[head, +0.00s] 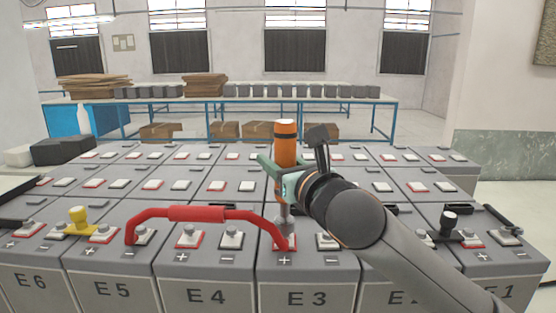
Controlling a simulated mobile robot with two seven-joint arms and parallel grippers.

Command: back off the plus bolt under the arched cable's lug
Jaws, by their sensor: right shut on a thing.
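The red arched cable (196,213) spans from the minus terminal of battery E5 (113,289) over E4 to the plus terminal of E3 (306,297). Its right end comes down at the red-edged plus pad, where the lug and bolt are largely hidden. My right gripper (283,180) is shut on an orange-handled driver (286,145) with a dark band. The driver stands upright, its grey socket end (284,225) low over the E3 plus terminal, beside the cable's end. I cannot tell whether the socket sits on the bolt. My left gripper is not in view.
Several battery rows fill the foreground. My right arm covers part of E2. A blue-framed table (258,102) with boxes stands behind.

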